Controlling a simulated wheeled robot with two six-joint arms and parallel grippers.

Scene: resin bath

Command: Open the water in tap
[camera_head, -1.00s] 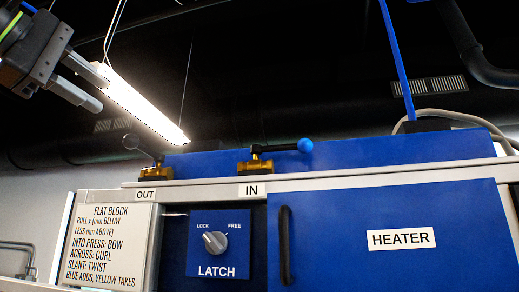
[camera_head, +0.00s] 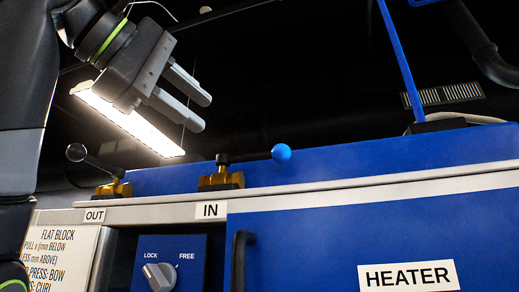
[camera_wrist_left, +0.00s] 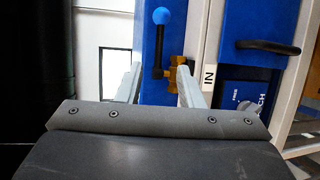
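The IN tap has a brass body (camera_head: 221,181) and a black lever ending in a blue ball (camera_head: 282,153), pointing right along the ledge above the "IN" label (camera_head: 210,210). My left gripper (camera_head: 207,112) is above and left of the blue ball in the head view, apart from the tap. Its two fingers are spread with nothing between them. In the left wrist view, the tap's blue ball (camera_wrist_left: 162,16) and lever show beyond the gap between the open fingers (camera_wrist_left: 158,78); the brass body is partly hidden behind one finger. My right gripper is not in view.
The OUT tap (camera_head: 114,188), with a black ball on its lever, stands left of the IN tap. Below are the latch knob (camera_head: 159,277), a black handle (camera_head: 240,262) and the HEATER panel (camera_head: 480,240). A lit lamp (camera_head: 125,122) hangs behind my gripper.

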